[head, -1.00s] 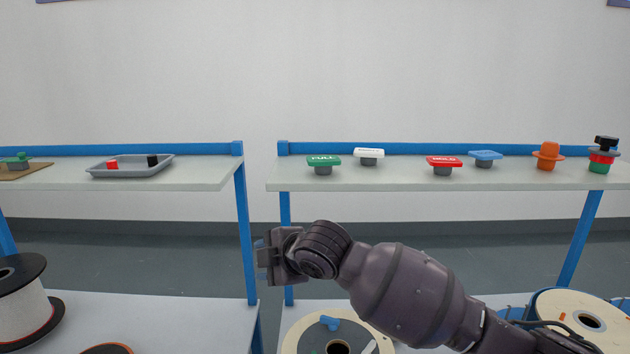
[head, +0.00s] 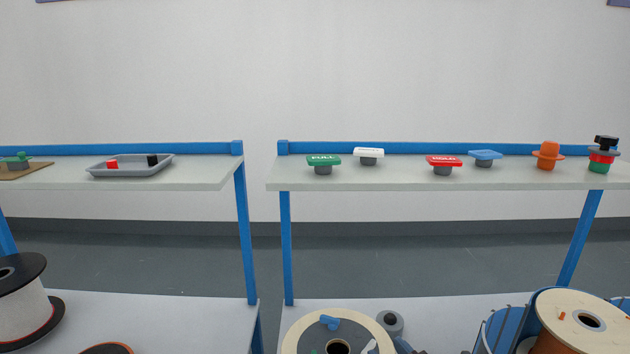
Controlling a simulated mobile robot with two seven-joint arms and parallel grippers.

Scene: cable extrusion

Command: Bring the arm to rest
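Neither of my grippers shows in the head view, and no arm is clearly visible. The right shelf (head: 400,179) holds a green "FULL" tag (head: 323,161), a white tag (head: 369,153), a red "HOLD" tag (head: 444,162) and a blue tag (head: 485,155), each on a grey base. An orange knobbed piece (head: 547,155) and a stack of black, red and green pieces (head: 602,158) stand at its right end.
The left shelf (head: 215,173) carries a grey tray (head: 130,172) with a red and a black piece. Below are a white spool with black flanges (head: 20,310), a cream-flanged reel (head: 300,335), a small grey roll (head: 390,322) and a large reel (head: 560,315). Blue posts support both shelves.

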